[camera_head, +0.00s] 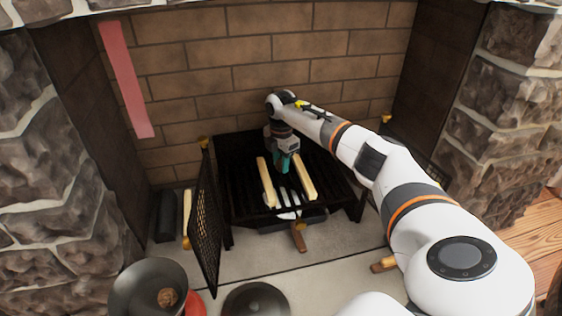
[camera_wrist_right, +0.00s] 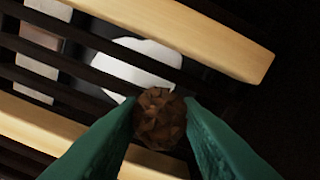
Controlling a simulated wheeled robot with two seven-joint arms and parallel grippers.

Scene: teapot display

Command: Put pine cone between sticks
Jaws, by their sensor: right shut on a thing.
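In the wrist view, my right gripper (camera_wrist_right: 159,122) is shut on a brown pine cone (camera_wrist_right: 160,118), held between its two green fingertips. Two pale wooden sticks lie on the dark grate (camera_head: 236,200) in the fireplace: a left stick (camera_head: 267,182) and a right stick (camera_head: 304,177). In the head view, my right gripper (camera_head: 284,168) is over the grate between the sticks, toward their far ends. In the wrist view, one stick (camera_wrist_right: 180,35) crosses above the cone and the other (camera_wrist_right: 60,134) passes below, partly behind the fingers. Whether the cone touches the grate is unclear. My left gripper is out of view.
A black mesh screen (camera_head: 206,225) stands left of the grate. A dark bowl (camera_head: 135,290) with another brown cone-like object (camera_head: 167,297) sits front left, near a dark round lid (camera_head: 255,302). A wooden-handled tool (camera_head: 299,238) lies under the grate. Brick wall stands close behind.

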